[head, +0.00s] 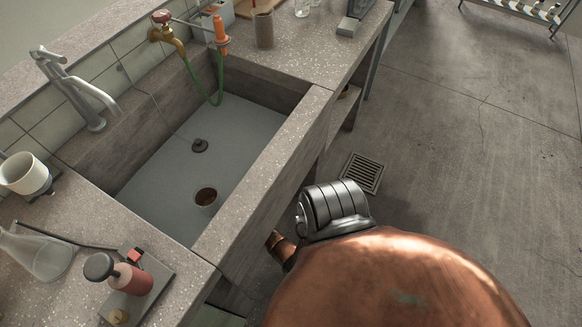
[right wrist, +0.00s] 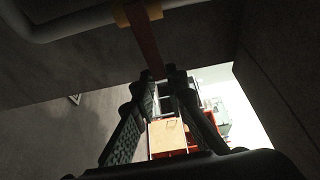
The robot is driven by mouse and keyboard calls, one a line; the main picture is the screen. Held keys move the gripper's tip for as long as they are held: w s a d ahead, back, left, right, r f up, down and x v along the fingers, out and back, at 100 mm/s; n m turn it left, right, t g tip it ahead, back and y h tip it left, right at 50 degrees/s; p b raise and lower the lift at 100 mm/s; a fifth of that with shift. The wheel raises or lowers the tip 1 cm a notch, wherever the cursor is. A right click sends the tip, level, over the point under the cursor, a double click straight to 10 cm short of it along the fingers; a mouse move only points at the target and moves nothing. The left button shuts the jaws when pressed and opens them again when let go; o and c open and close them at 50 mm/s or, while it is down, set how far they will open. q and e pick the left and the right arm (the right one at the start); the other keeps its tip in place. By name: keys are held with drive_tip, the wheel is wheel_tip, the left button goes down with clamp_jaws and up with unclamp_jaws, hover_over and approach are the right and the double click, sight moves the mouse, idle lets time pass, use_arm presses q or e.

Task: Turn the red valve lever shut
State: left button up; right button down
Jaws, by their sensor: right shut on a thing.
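The red valve lever (right wrist: 148,40) shows in the right wrist view, dark red in the shade. It runs from a brass-coloured valve body (right wrist: 134,13) on a grey pipe (right wrist: 75,22) at the top of the picture down to my right gripper (right wrist: 161,74). The two fingertips are closed around the lever's free end. In the head view the lever and my right gripper are hidden. My left gripper is in neither view.
The head view shows a stone bench with a sink (head: 180,150), a chrome faucet (head: 75,90) and a brass tap with a red handle (head: 165,28). A glass flask (head: 40,255) stands at the left. The concrete floor (head: 470,130) at the right is clear around a drain grate (head: 362,172).

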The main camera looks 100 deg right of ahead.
drive_tip(key=shift+f, duration=0.2)
idle(0.3)
drive_tip(key=c, duration=1.9)
unclamp_jaws()
drive_tip(key=shift+r, duration=0.1)
drive_tip(key=shift+c, duration=0.2)
drive_tip(key=v, duration=0.7)
drive_tip(key=shift+w, duration=0.2)
drive_tip(key=shift+s+a, duration=0.1)
